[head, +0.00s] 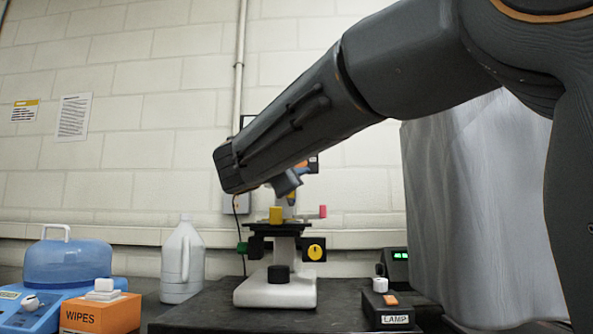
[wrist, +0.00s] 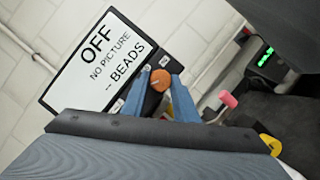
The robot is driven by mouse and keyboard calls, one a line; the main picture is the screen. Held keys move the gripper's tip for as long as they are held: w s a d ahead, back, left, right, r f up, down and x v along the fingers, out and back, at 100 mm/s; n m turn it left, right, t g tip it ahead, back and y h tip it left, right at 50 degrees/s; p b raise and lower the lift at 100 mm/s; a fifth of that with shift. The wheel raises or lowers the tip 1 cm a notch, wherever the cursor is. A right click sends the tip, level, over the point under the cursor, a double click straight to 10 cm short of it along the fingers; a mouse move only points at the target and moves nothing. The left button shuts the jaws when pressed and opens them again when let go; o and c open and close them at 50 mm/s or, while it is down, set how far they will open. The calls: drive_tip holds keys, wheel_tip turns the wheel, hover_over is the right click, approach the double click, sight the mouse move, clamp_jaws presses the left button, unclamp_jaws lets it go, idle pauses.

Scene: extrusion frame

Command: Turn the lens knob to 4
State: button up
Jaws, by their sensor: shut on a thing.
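A white microscope (head: 275,290) stands on the black bench, its upper part largely hidden by my arm in the head view. In the wrist view, an orange round knob (wrist: 160,80) with a dark mark on its face sits between the blue fingertips of my gripper (wrist: 157,88). The fingers are shut on this knob, one on each side. I cannot read any number by it. In the head view my gripper (head: 297,177) is at the top of the microscope, small and partly hidden by the arm.
A screen (wrist: 98,62) behind the knob reads "OFF NO PICTURE -- BEADS". A pink knob (head: 323,211), yellow block (head: 276,215), yellow dial (head: 315,252) and green knob (head: 242,248) surround the stage. A lamp box (head: 388,308) stands right; a wipes box (head: 98,315) and jug (head: 182,262) stand left.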

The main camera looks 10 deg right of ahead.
drive_tip(key=shift+n, duration=0.3)
drive_tip(key=o, duration=1.1)
drive_tip(key=shift+c, duration=0.2)
drive_tip(key=v, duration=0.7)
drive_tip(key=shift+s+a+f, duration=0.2)
drive_tip(key=shift+s+a, duration=0.05)
drive_tip(key=shift+s, duration=0.05)
